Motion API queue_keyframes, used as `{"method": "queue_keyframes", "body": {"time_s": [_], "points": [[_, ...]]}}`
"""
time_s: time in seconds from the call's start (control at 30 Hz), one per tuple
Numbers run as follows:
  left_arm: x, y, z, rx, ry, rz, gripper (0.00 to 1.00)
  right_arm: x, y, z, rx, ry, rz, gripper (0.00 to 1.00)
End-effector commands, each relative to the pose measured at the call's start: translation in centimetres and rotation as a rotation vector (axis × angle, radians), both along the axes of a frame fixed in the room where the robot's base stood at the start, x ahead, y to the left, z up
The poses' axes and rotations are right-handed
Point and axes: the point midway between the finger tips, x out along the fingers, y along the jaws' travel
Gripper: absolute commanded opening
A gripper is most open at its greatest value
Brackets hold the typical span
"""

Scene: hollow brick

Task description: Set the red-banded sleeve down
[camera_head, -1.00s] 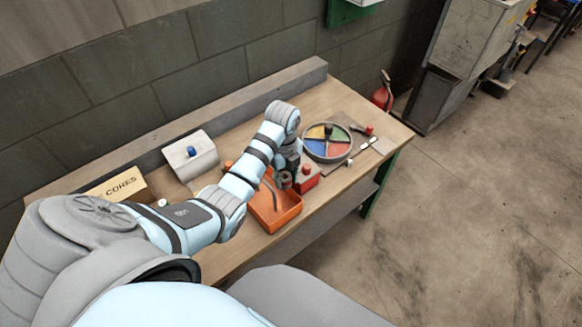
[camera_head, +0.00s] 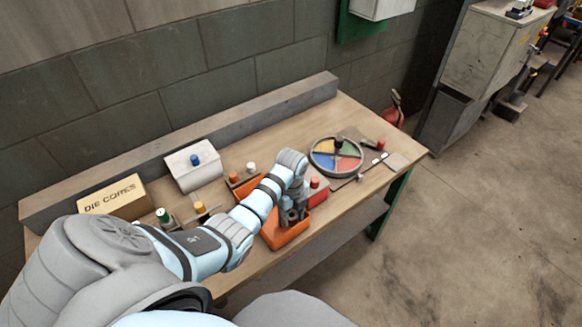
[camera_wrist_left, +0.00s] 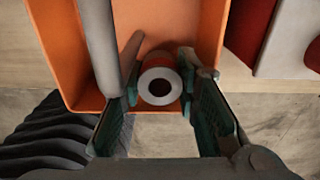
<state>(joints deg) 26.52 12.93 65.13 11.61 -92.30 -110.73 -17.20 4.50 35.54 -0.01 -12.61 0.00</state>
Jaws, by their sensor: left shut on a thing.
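The red-banded sleeve (camera_wrist_left: 160,72) shows end-on in the left wrist view, a white ring with a dark round hole and an orange-red band behind its rim. My left gripper (camera_wrist_left: 158,88) is shut on it, one finger on each side. The orange tray (camera_wrist_left: 73,60) is behind and below the sleeve. In the head view, my left gripper (camera_head: 291,217) is over the orange tray (camera_head: 289,240), and the arm hides part of the tray. I cannot tell whether the sleeve touches the tray floor. My right gripper is not in view.
A grey cylinder (camera_wrist_left: 98,45) is beside the sleeve in the wrist view. A coloured wheel (camera_head: 337,157) stands farther right. A white holder (camera_head: 192,168) and a die-cores box (camera_head: 112,198) are at the left.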

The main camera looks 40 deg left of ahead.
Motion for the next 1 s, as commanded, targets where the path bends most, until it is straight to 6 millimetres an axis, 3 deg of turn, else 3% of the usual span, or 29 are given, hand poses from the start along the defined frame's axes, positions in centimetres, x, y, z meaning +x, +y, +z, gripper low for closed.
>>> {"method": "queue_keyframes", "body": {"time_s": [0.67, 0.7, 0.73, 1.0], "points": [[0.1, 0.0, -0.9, 0.0, -0.002, -0.001, 0.0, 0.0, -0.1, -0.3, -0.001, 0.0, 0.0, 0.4], [0.1, 0.0, -0.9, 0.0, -0.002, -0.001, 0.3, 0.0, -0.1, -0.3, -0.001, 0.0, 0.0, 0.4], [0.1, 0.0, -0.9, 0.0, -0.002, -0.001, 0.35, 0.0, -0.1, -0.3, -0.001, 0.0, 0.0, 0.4], [0.1, 0.0, -0.9, 0.0, -0.002, -0.001, 0.37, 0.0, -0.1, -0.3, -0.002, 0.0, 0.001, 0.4]]}}
